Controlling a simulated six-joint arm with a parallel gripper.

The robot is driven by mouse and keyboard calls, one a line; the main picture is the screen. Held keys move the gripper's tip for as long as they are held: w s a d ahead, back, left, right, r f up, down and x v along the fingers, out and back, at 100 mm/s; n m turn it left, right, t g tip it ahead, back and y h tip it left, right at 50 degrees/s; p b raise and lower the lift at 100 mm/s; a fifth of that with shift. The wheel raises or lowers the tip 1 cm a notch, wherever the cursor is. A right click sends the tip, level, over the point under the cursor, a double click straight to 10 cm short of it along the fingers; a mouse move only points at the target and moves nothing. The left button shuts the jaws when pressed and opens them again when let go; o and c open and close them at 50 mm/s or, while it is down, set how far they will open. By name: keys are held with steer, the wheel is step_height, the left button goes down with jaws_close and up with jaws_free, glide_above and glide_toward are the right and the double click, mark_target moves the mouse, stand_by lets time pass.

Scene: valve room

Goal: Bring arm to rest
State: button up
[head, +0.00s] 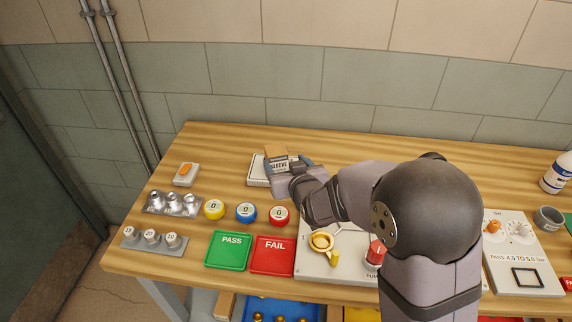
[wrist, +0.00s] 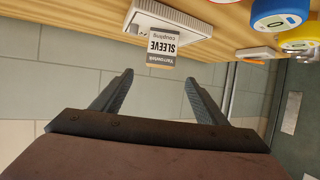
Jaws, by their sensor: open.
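My gripper (head: 286,170) is at the back middle of the bench, with my arm reaching over the bench from the right. In the wrist view my gripper (wrist: 160,78) has its two fingers spread wide with nothing between them. A small grey and brown box labelled SLEEVE (head: 277,155) is right at the gripper in the head view. In the wrist view, which is upside down, the box (wrist: 160,42) stands on a white flat device (wrist: 190,22), just beyond the fingertips. The white device (head: 257,173) is partly hidden by my gripper in the head view.
Green PASS (head: 228,251) and red FAIL (head: 272,256) trays lie at the front. Yellow, blue (head: 246,212) and red round gauges stand behind them. A valve panel (head: 310,262) is partly behind my arm. Bare wood (head: 225,150) lies at the back left.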

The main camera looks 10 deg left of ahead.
steer(key=shift+d, duration=0.1)
